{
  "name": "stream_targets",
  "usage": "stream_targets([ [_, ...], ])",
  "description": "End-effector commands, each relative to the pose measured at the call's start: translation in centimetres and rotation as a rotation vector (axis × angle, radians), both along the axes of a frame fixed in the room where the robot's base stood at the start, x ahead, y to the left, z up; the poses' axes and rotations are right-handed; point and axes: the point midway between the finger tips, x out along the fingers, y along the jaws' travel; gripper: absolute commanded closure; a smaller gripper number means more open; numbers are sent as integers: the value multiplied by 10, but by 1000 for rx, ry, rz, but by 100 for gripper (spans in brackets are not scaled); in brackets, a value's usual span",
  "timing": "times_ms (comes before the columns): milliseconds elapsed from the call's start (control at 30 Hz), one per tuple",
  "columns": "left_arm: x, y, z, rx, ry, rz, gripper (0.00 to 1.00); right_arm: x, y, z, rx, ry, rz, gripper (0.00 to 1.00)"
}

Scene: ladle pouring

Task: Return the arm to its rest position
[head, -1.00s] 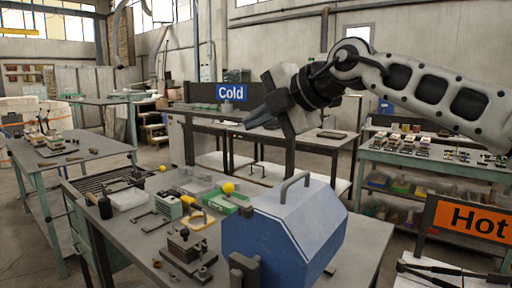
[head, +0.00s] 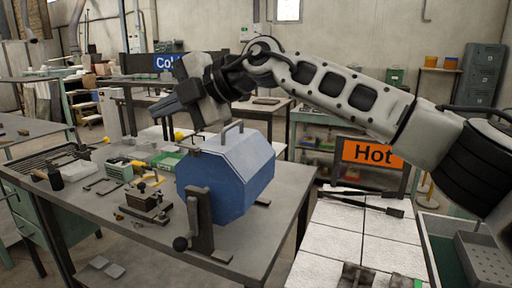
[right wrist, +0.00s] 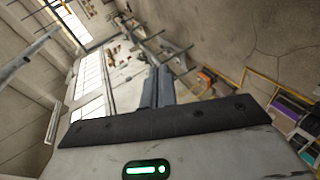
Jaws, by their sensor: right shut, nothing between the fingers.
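My right arm comes in from the right in the head view. Its gripper (head: 172,106) is raised above the workbench (head: 120,214), behind and above the blue box with a handle (head: 230,172), and points left. The gripper is shut and empty. In the right wrist view its two fingers (right wrist: 157,86) lie side by side with nothing between them, facing the room's windows and wall. My left gripper does not show in either view.
An orange "Hot" sign (head: 372,154) stands over a white tiled surface (head: 340,242) at right. A blue "Cold" sign (head: 167,62) is partly hidden behind the gripper. Small tools, a green tray (head: 168,159) and a yellow ball (head: 179,136) lie on the bench.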

Motion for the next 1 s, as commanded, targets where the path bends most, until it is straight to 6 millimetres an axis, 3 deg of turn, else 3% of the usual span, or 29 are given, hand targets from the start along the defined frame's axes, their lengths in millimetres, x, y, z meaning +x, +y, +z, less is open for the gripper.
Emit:
stream_targets([
  [133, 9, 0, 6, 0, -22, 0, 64, -13, 13, -25, 113, 74, 60, 100],
  [333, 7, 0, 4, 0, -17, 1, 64, -32, 24, -57, 329, 196, 111, 100],
  [533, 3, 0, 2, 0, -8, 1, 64, -44, 12, -99, 685, 392, 44, 100],
  [667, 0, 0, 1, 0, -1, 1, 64, -39, -18, -135, 907, 525, -109, 100],
  [767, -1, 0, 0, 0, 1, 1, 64, -35, -50, -175, 1039, 623, -277, 100],
  [867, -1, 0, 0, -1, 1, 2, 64, -36, -87, -224, 1130, 719, -475, 100],
  [1000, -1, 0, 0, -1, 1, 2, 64, -56, -144, -305, 1180, 846, -782, 100],
])
